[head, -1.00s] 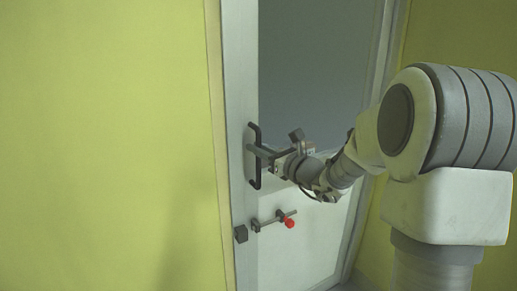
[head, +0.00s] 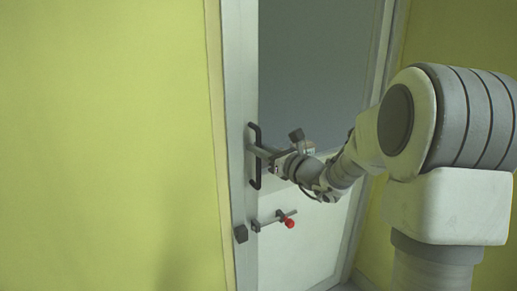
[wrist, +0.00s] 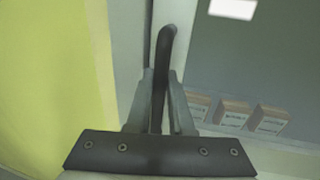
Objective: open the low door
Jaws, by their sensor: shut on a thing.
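The door (head: 305,235) is a pale panel with a large dark grey pane above, set in a light frame. It looks shut or nearly so. A black upright bar handle (head: 254,179) is fixed near its left edge. In the wrist view the handle (wrist: 165,50) runs between the two fingers of my gripper (wrist: 161,85). Below the handle is a bolt with a red knob (head: 290,223), and a dark block (head: 241,234) sits to its left on the frame.
A yellow-green wall (head: 110,150) stands close on the left, and another (head: 450,40) on the right. Through the pane in the wrist view several small boxes (wrist: 232,113) show in a row. My arm reaches in from the right.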

